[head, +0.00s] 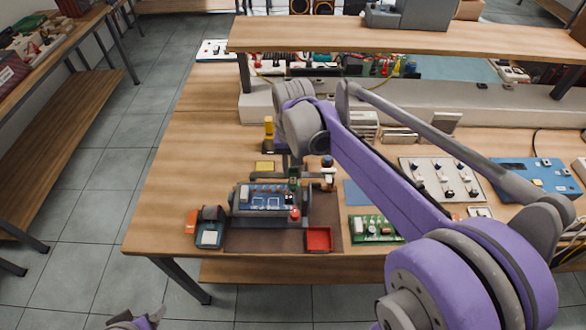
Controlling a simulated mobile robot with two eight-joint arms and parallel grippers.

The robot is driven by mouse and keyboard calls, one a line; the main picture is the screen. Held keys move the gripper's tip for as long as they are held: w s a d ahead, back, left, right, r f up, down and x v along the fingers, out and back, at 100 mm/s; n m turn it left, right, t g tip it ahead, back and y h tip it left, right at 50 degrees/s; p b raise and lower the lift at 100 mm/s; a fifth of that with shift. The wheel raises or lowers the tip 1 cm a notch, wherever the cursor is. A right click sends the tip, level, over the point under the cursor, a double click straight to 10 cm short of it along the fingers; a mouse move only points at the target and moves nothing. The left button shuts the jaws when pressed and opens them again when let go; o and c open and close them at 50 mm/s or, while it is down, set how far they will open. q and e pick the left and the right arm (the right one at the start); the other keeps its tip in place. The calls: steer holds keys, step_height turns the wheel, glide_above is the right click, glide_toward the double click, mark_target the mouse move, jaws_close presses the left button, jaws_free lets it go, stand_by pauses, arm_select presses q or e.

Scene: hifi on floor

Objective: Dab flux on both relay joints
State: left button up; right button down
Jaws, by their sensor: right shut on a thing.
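A blue circuit board (262,194) sits in a grey holder on a brown mat (262,241) near the bench's left front. Pale blocky parts show on it; I cannot tell which are the relay joints. My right gripper (293,176) points down over the board's back right part. It is shut on a slim green thing, perhaps the flux pen (294,184), whose tip is at or just above the board; contact is unclear. My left gripper (140,322) barely shows at the bottom edge, away from the bench, and its jaws cannot be read.
A red tray (318,239) and a green board (374,229) lie right of the holder. A raised shelf (400,39) spans the back. My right arm hides the bench's middle.

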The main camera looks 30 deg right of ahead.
arm_select(q)
steer(key=shift+r, duration=0.1)
arm_select(e)
steer(key=shift+r, duration=0.1)
stand_by(0.4)
step_height(320, 180, up, 2)
steer(key=shift+r+p, duration=0.2)
steer(key=shift+p, duration=0.45)
steer(key=shift+w+r+p, duration=0.1)
steer(key=shift+r+p, duration=0.4)
steer(key=shift+r, duration=0.5)
arm_select(q)
steer(key=r, duration=0.1)
steer(key=w+r, duration=0.1)
steer(key=r, duration=0.1)
steer(key=shift+w, duration=0.3)
steer(key=shift+s, duration=0.1)
arm_select(e)
steer(key=shift+f, duration=0.15)
